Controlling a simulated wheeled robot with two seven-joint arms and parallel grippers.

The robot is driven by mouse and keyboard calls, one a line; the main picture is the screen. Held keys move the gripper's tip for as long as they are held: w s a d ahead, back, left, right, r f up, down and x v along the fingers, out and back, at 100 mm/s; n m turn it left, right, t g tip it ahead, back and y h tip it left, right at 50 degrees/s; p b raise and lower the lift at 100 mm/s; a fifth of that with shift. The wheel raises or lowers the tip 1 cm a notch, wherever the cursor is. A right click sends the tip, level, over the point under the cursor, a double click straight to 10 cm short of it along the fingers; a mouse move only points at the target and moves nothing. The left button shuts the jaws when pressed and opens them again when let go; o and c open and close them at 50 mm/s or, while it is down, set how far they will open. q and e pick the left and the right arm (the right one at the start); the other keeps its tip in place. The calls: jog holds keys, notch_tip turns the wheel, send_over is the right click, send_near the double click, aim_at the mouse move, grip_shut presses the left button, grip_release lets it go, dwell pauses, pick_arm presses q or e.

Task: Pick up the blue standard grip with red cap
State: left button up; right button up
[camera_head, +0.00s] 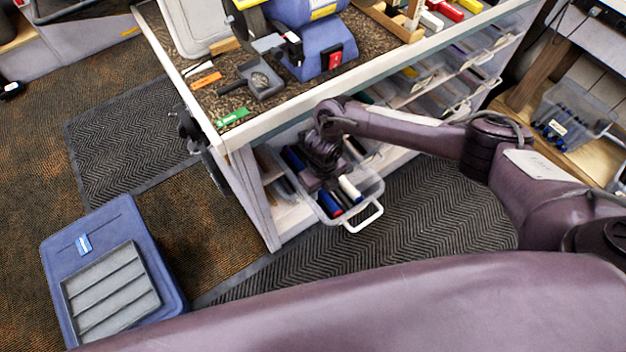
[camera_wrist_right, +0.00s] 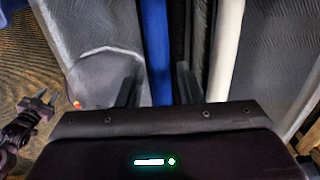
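My right gripper (camera_head: 326,184) reaches down into a clear bin (camera_head: 376,188) on the bench's low shelf. In the right wrist view, my right gripper (camera_wrist_right: 158,90) is open, its two fingers on either side of a blue grip (camera_wrist_right: 156,45), with small gaps beside it. The blue grip also shows in the head view (camera_head: 330,205), with a spot of red close by. I cannot tell whether that red is its cap. A white grip (camera_wrist_right: 226,45) lies to the right, with black grips between.
The bench edge (camera_head: 300,115) overhangs the bin closely. Other clear bins (camera_head: 455,108) line the shelves to the right. A dark jointed object (camera_wrist_right: 28,118) shows at left in the wrist view.

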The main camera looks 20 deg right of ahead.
jog(key=shift+f, duration=0.45)
pick_arm(q)
jog(key=shift+w, duration=0.35)
pick_arm(e)
jog(key=c, duration=0.7)
jog(key=shift+r, duration=0.1)
